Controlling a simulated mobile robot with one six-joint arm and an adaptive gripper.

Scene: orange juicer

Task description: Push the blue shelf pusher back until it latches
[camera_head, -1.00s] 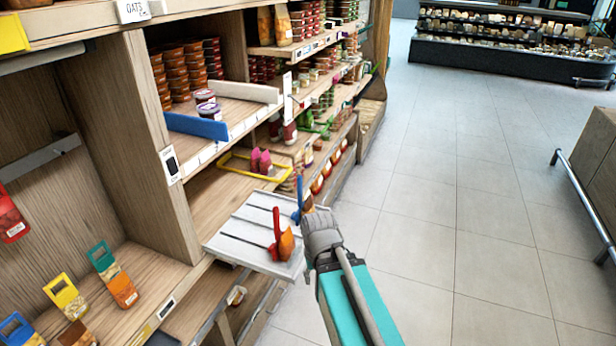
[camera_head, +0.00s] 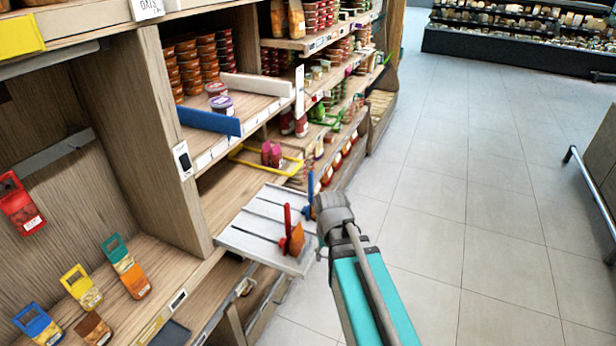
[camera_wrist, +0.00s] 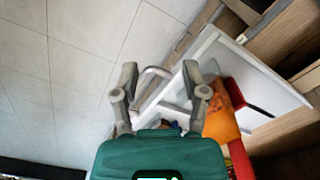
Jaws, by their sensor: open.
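The blue shelf pusher (camera_head: 208,121) is a flat blue bar at the front left of a middle shelf in the head view. Two small lidded tubs (camera_head: 221,104) stand just behind it. A white bar (camera_head: 256,85) lies further right on the same shelf. My gripper (camera_wrist: 160,82) is open in the wrist view, with its two grey fingers apart and nothing between them. In the head view its fingers are hidden behind my wrist, which is below and right of the pusher, well apart from it. The pusher cannot be made out in the wrist view.
A grey slatted tray (camera_head: 262,214) projects below the pusher, beside my arm, with an orange item (camera_head: 296,240) and red and blue upright pieces. A wooden upright (camera_head: 160,140) borders the pusher's shelf on the left. The tiled aisle (camera_head: 430,220) at right is clear.

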